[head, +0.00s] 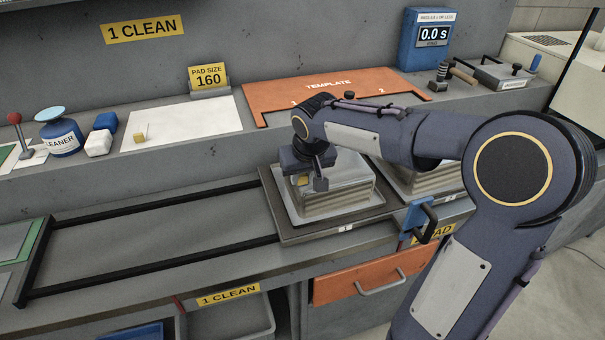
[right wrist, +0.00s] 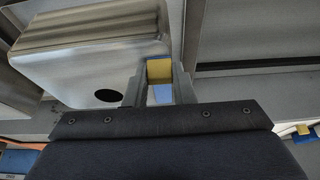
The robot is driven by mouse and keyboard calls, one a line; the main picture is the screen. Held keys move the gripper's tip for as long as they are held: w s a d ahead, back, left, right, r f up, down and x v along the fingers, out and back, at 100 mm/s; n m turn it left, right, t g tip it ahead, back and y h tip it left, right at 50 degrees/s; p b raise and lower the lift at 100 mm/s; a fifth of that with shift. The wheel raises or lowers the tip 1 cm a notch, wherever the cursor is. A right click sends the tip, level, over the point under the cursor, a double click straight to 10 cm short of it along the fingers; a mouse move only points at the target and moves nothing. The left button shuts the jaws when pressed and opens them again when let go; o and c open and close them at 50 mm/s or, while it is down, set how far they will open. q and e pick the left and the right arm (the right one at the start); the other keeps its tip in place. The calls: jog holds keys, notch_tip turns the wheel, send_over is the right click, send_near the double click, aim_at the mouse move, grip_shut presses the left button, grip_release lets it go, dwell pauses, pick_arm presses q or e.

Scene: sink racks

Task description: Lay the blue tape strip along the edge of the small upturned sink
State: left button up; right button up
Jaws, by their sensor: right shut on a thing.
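My right gripper (head: 306,182) is at the near left side of a metal upturned sink (head: 342,195) on the dark board marked 1. It is shut on a small yellow block (head: 302,180). In the right wrist view, the yellow block (right wrist: 159,70) sits between the fingers (right wrist: 158,85), with blue showing at its far edge and between the fingers below it. I cannot tell whether this blue is the tape strip. The sink (right wrist: 95,55), with its round dark hole, is close beside the fingers; contact is unclear. My left gripper is not in view.
A second metal sink (head: 425,178) stands to the right, partly behind my arm. Black rails (head: 150,259) run left of the board. An orange template (head: 325,88), white sheet (head: 185,122) and cleaner jar (head: 62,140) are on the back ledge. An orange drawer (head: 365,283) is below.

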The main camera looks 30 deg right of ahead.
jog(key=o, duration=0.9)
jog(key=shift+o, duration=0.4)
jog(key=o, duration=0.5)
jog(key=shift+r+p, duration=2.85)
jog(key=shift+r, duration=0.7)
